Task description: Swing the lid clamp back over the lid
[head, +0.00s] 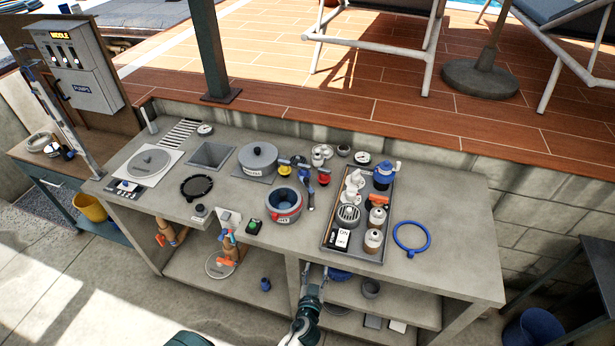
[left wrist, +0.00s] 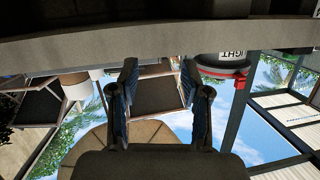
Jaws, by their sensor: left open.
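A round grey vessel with a red band (head: 285,207) stands on the counter's front middle, its top open to a dark blue inside. A red-banded round body with a partly cut-off label (left wrist: 225,65) shows in the left wrist view, right of the fingers. A grey lidded pot (head: 258,158) stands behind the vessel. I cannot tell for sure which part is the lid clamp. My left gripper (head: 314,284) is in front of the counter, below its front edge and apart from the vessel. Its fingers are open and empty in the left wrist view (left wrist: 160,72). My right gripper is not in view.
The counter (head: 455,235) has a tray (head: 330,238) of small parts right of the vessel and a blue ring (head: 412,238) farther right. Valve fittings (head: 304,172) stand close behind the vessel. Shelves with tan-and-orange pieces (head: 230,249) lie below. The counter's right end is clear.

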